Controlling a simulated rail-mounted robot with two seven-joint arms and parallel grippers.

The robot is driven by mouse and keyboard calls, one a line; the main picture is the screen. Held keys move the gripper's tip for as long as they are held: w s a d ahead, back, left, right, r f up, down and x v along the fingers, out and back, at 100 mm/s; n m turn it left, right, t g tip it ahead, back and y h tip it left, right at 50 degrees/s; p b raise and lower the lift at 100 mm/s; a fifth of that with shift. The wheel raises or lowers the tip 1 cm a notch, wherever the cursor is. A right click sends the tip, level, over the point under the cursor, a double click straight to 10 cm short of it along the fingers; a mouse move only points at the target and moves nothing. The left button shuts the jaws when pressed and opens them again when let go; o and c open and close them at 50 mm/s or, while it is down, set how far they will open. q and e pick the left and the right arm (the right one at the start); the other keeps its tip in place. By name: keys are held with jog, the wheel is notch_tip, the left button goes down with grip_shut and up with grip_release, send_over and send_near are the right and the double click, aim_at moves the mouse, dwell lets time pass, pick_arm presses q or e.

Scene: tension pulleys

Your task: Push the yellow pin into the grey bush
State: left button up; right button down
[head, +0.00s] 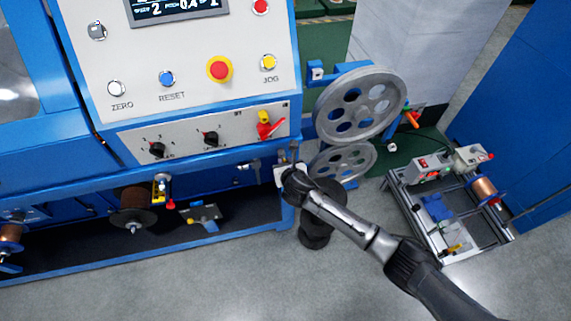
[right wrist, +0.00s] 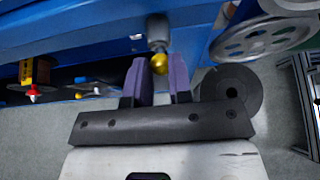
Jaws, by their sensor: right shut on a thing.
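The yellow pin (right wrist: 159,64) shows as a round yellow knob between the purple fingertips of my right gripper (right wrist: 160,72) in the right wrist view. The gripper is shut on it. The grey bush (right wrist: 157,28) is on the blue machine side, right above the knob in that view, in line with it. In the head view my right gripper (head: 287,172) is at the machine's lower right corner, and my wrist hides the pin. My left gripper is not in view.
Two grey spoked pulleys (head: 360,104) are close to the right of my gripper. A black cylinder (head: 316,236) stands on the floor below my wrist. The blue machine frame (head: 200,160) is on the left. A bench with a copper spool (head: 483,190) is at the right.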

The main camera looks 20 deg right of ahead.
jog(key=c, duration=0.9)
grip_release()
jog(key=shift+w, duration=0.1)
jog(key=shift+c, duration=0.2)
jog(key=shift+r, duration=0.1)
jog(key=shift+s+r, duration=0.2)
jog(key=shift+s, duration=0.1)
jog(key=p+v, duration=0.4)
jog(key=v, duration=0.9)
jog(key=shift+s, duration=0.1)
